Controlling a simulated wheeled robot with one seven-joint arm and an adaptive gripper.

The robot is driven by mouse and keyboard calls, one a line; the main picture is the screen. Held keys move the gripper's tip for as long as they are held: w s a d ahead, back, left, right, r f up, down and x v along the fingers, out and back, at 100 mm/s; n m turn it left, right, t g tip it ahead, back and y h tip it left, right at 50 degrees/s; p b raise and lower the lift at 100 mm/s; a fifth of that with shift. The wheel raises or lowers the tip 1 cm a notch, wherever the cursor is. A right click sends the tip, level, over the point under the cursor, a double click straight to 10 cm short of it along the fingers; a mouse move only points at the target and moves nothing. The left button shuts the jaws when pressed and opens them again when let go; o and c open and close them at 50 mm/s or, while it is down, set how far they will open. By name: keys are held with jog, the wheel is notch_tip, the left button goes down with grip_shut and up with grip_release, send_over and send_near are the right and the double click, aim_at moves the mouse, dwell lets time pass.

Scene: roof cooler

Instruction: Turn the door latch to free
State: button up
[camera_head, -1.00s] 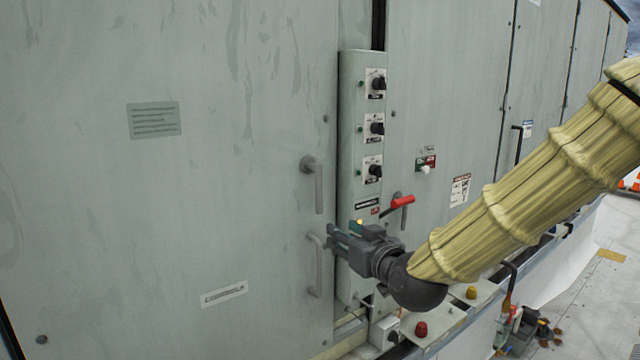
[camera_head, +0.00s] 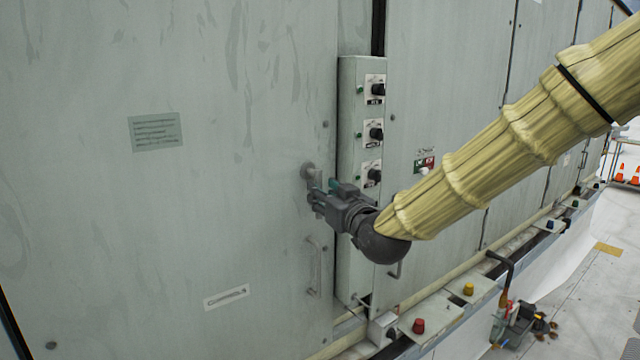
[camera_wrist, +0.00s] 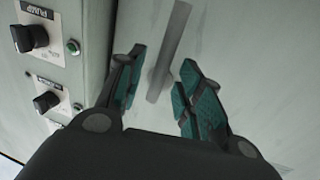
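The door latch (camera_head: 307,169) is a grey lever on the large grey-green door (camera_head: 230,220), left of the control strip. Only its round upper end shows clearly in the head view; my gripper hides most of the lever. In the wrist view, the latch bar (camera_wrist: 170,45) runs between my two teal-padded fingers, with room on both sides. My gripper (camera_head: 313,191) is open at the latch and also shows in the wrist view (camera_wrist: 161,62). I cannot tell how deep the bar sits between the fingers.
A control strip (camera_head: 347,220) with several black knobs stands just right of the latch, close to my gripper. A fixed pull handle (camera_head: 315,268) is below. A ledge with red (camera_head: 418,326) and yellow (camera_head: 468,289) knobs runs along the bottom right.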

jog(key=shift+p+x, duration=0.55)
jog(key=shift+x, duration=1.05)
grip_shut()
